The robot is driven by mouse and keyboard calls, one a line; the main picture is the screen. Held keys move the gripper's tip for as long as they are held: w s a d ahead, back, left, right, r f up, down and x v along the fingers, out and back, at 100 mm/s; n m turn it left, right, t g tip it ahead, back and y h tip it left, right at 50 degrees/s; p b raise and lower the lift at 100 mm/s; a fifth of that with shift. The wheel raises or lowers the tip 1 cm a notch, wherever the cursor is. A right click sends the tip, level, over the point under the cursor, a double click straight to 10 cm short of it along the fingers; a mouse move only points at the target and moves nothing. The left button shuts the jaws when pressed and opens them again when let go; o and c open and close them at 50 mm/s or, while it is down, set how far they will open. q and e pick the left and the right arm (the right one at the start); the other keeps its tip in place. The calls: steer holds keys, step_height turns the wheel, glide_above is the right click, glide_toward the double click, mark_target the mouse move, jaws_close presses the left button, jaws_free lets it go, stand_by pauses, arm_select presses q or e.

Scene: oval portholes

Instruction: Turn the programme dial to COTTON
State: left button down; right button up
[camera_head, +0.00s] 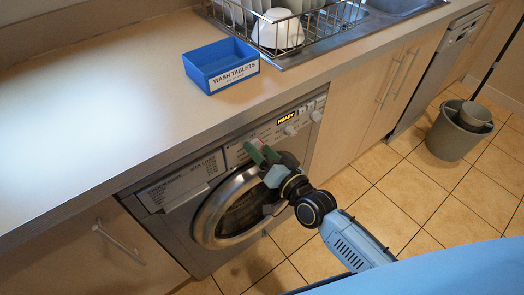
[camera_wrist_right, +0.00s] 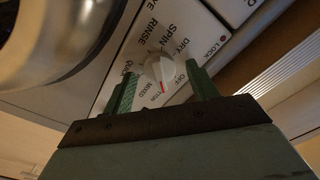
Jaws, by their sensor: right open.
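The washing machine (camera_head: 185,215) stands under the counter, with its round door (camera_head: 205,225) shut. The right wrist view shows the white programme dial (camera_wrist_right: 158,68) on the panel, ringed by labels such as SPIN, RINSE, DRY and OFF. Its red mark points between OFF and a partly hidden label ending in "TTON". My right gripper (camera_head: 262,153) reaches up in front of the panel. It is open, and its green fingers (camera_wrist_right: 162,84) stand on either side of the dial; whether they touch it I cannot tell. In the head view the fingers cover part of the panel. My left gripper is out of view.
A lit display (camera_head: 286,117) and a smaller knob (camera_head: 290,130) sit on the panel right of my gripper. Above, the counter holds a blue wash tablets box (camera_head: 212,62) and a dish rack (camera_head: 285,50). A grey bucket (camera_head: 450,135) stands on the tiled floor.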

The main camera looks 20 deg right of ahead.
steer(key=shift+s, duration=0.1)
steer(key=shift+s+d, duration=0.15)
steer(key=shift+s, duration=0.2)
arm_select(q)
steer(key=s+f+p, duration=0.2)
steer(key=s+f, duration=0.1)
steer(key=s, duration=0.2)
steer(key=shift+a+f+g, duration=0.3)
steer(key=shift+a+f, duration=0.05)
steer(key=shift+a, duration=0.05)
arm_select(e)
steer(key=v, duration=1.2)
steer(key=shift+s, duration=0.15)
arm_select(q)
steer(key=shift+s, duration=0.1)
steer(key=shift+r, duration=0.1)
arm_select(e)
steer(key=shift+r, duration=0.15)
